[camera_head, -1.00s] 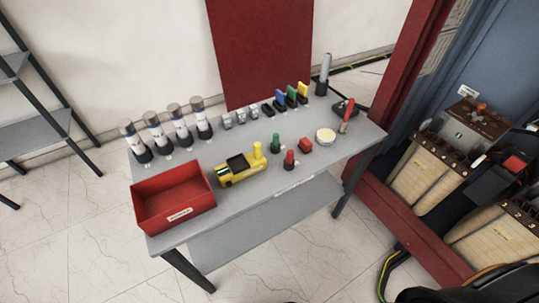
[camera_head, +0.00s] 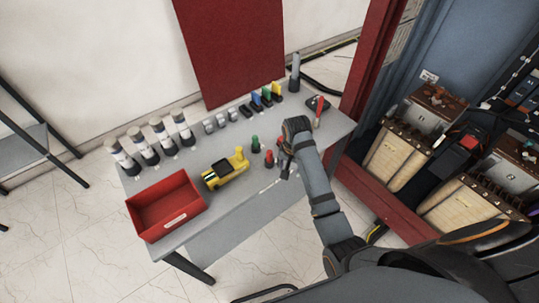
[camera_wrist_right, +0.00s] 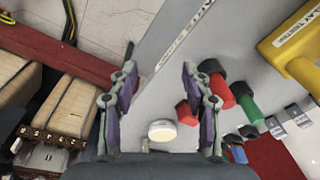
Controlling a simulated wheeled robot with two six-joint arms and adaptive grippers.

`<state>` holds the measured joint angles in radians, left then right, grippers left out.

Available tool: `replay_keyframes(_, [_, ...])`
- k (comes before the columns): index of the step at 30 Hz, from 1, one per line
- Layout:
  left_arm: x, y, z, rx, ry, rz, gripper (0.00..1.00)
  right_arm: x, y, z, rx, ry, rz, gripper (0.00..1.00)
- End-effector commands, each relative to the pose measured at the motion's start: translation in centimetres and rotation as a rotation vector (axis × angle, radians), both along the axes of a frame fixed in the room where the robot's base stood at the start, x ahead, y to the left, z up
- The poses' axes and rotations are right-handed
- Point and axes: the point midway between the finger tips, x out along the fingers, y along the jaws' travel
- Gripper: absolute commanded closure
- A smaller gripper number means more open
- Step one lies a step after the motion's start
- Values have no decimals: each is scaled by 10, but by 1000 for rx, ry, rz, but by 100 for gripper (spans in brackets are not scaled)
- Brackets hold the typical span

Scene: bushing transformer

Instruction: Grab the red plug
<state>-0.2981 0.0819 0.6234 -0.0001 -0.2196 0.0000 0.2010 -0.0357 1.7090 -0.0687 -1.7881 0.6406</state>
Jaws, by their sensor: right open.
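The red plug (camera_head: 269,158) stands upright on the grey table, in front of a green plug (camera_head: 255,144). My right gripper (camera_head: 285,168) hangs near the table's front edge, just right of the red plug. The right wrist view shows the red plug (camera_wrist_right: 219,92) with its dark end, outside the jaws, beside the right-hand finger. The right gripper (camera_wrist_right: 158,72) is open, with nothing between its fingertips. A red block (camera_wrist_right: 187,113) lies partly behind that finger. My left gripper is in neither view.
A yellow tester (camera_head: 225,170) and a red bin (camera_head: 167,205) stand left on the table (camera_head: 225,212). A red post (camera_head: 362,75) rises at the right. Bushings and small connectors line the back.

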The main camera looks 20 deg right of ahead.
Motion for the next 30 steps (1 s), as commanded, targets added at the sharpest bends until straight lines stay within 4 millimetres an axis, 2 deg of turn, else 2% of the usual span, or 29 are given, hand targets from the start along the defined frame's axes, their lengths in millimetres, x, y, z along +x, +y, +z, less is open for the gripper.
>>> replay_keyframes(3, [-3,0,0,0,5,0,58,24,11,19,23,24,-82,52])
replay_keyframes(12, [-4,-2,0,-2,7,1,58,75,41,71,53,89,-276,52])
replay_keyframes(17, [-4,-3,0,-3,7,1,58,88,51,89,53,114,-339,52])
replay_keyframes(22, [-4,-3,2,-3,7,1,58,88,52,84,52,119,-346,52])
replay_keyframes(30, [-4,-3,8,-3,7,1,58,88,51,42,51,117,-344,52])
